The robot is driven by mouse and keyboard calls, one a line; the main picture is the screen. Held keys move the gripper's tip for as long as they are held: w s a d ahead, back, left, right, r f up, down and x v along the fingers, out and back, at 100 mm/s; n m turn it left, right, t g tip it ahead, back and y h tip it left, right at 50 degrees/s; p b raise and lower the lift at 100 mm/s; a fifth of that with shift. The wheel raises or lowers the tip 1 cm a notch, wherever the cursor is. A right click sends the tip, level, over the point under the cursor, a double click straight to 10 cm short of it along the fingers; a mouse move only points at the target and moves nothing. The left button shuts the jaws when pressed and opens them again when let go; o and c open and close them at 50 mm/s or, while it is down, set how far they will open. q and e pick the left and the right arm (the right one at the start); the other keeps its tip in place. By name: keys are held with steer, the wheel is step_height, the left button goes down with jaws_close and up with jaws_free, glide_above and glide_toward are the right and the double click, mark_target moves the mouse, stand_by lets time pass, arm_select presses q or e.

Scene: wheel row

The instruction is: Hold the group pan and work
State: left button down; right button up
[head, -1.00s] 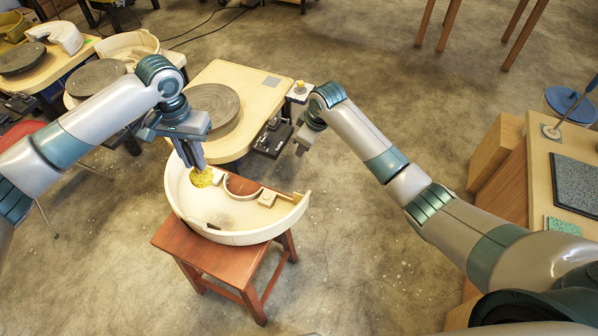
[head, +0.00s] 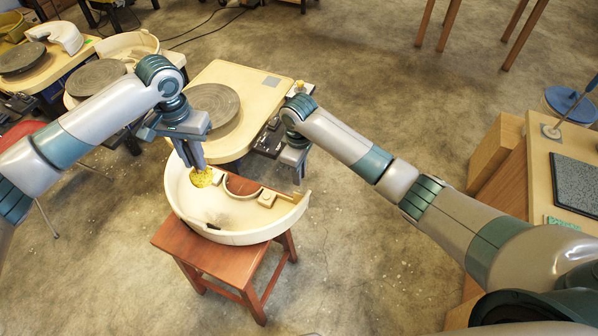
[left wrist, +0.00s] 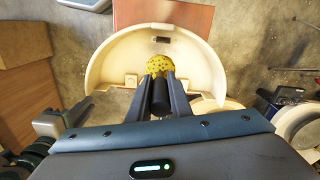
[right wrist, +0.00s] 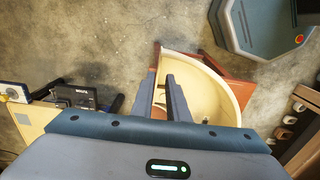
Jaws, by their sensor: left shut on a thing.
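The cream half-round pan (head: 240,235) sits on a red-brown stool (head: 200,262); it also shows in the left wrist view (left wrist: 101,75). My right gripper (head: 297,178) points down at the pan's right end. In the right wrist view its fingers stand apart, with the pan's edge (right wrist: 225,85) running close by them.
A cream wheel table (head: 245,85) with a grey wheel head (head: 215,108) stands just behind the pan. More wheels stand at the back left. A wooden bench with a dark slab (head: 577,187) is at the right. The floor between is clear.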

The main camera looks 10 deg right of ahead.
mark_target(299, 195)
step_height(299, 195, down, 11)
steer(key=shift+f, duration=0.2)
stand_by(0.5)
jaws_close()
stand_by(6.4)
